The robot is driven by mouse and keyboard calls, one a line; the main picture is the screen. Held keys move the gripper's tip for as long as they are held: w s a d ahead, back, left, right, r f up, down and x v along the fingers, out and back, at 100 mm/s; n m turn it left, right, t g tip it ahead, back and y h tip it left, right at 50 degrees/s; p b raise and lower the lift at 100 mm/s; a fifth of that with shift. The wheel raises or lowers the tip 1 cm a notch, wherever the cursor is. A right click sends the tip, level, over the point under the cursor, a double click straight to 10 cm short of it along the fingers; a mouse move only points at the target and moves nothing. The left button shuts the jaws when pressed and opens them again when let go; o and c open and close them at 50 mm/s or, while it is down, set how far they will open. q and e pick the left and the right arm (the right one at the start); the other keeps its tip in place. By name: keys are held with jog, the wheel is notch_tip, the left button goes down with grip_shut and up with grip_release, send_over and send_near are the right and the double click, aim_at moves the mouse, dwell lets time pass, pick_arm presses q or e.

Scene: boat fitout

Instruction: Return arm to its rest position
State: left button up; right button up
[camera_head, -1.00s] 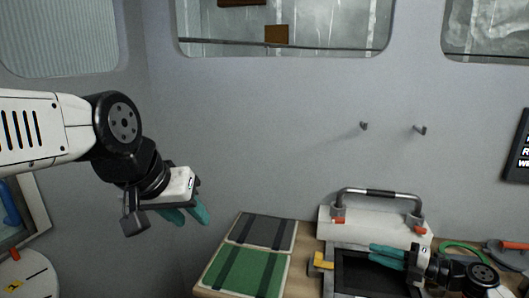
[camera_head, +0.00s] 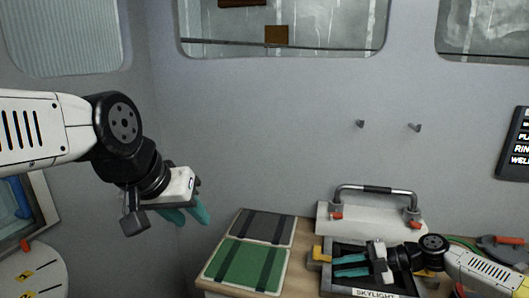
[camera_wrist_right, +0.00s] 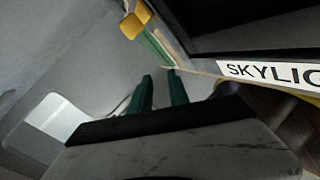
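My left gripper (camera_head: 188,215) hangs in the air at the left, in front of the grey wall. Its teal fingers point down and to the right, apart with nothing between them. My right gripper (camera_head: 338,266) is low at the right, over the dark framed panel labelled SKYLIGHT (camera_head: 375,294), fingers pointing left. In the right wrist view, its two green fingers (camera_wrist_right: 160,88) stand apart with nothing between them. Part of the SKYLIGHT label (camera_wrist_right: 268,73) shows at the right of that view. Whether the right gripper touches the panel cannot be told.
A green mat (camera_head: 245,264) and a grey mat (camera_head: 262,227) lie on the bench left of the panel. A white case with a metal handle (camera_head: 376,189) stands behind it. Two wall pegs (camera_head: 414,127) stick out above. A red-handled tool (camera_head: 508,240) lies far right.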

jog(key=s+a+g+h, duration=0.1)
jog(key=s+a+f+m+g+h, duration=0.1)
jog(key=a+g, duration=0.1)
jog(key=s+a+f+m+g+h, duration=0.1)
jog(key=s+a, duration=0.1)
jog(key=shift+g, duration=0.3)
jog(key=s+m+h, duration=0.1)
jog(key=s+m+g+h, duration=0.1)
jog(key=shift+s+a+r+m+g+h, duration=0.2)
jog(key=shift+a+m+g+h, duration=0.1)
jog(key=shift+m, duration=0.1)
jog(key=s+a+r+m+t+h, duration=0.1)
jog(key=s+r+m+t, duration=0.1)
jog(key=r+m, duration=0.5)
jog(key=s+a+r+m+t+h, duration=0.1)
jog(key=s+r+m+t+h, duration=0.1)
jog(key=r+m, duration=0.6)
jog(key=s+r+m+t+h, duration=0.2)
jog(key=r+m+t, duration=0.3)
jog(key=r, duration=0.9)
jog(key=shift+s+a+r+m, duration=0.2)
jog(key=shift+s+a+m, duration=0.2)
jog(key=shift+s+m, duration=0.6)
jog(key=shift+w+d, duration=0.1)
jog(key=shift+w, duration=0.1)
